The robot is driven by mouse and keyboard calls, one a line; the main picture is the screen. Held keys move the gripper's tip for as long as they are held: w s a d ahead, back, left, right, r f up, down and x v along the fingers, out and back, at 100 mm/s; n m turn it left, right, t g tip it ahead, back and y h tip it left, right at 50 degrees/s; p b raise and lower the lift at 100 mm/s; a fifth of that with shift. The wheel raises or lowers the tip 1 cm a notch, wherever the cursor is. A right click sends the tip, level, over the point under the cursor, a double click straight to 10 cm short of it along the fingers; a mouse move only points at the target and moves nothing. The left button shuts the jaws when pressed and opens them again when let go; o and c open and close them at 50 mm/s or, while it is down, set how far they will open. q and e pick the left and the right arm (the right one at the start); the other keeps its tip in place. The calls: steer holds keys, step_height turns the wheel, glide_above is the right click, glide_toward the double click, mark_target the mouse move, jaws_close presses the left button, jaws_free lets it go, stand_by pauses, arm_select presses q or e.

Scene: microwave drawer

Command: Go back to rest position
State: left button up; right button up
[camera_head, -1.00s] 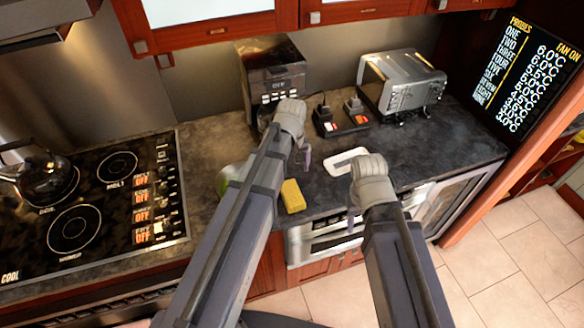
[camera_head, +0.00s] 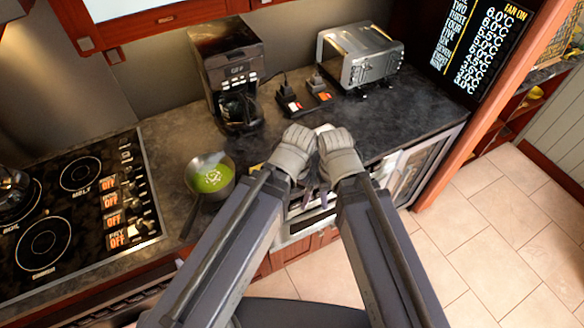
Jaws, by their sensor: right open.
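My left gripper (camera_head: 305,188) and my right gripper (camera_head: 324,186) hang side by side over the front edge of the counter, their grey wrists nearly touching. The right gripper is open, and I see nothing held in it. The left wrist and arm largely hide the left fingers, so their opening cannot be made out. The microwave drawer (camera_head: 296,226) is set into the cabinet front below the counter, partly behind my arms. I cannot tell whether it is fully closed. A white dish (camera_head: 323,129) on the counter is mostly hidden behind the wrists.
A pan of green soup (camera_head: 212,180) stands left of my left arm, near the stove (camera_head: 60,215). A yellow sponge (camera_head: 257,167) is mostly hidden by that arm. A coffee maker (camera_head: 228,70) and a toaster (camera_head: 360,52) stand at the back. The floor at right is clear.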

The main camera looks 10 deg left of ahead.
step_height(320, 180, down, 9)
steer(key=b, duration=0.8)
steer(key=shift+r, duration=0.1)
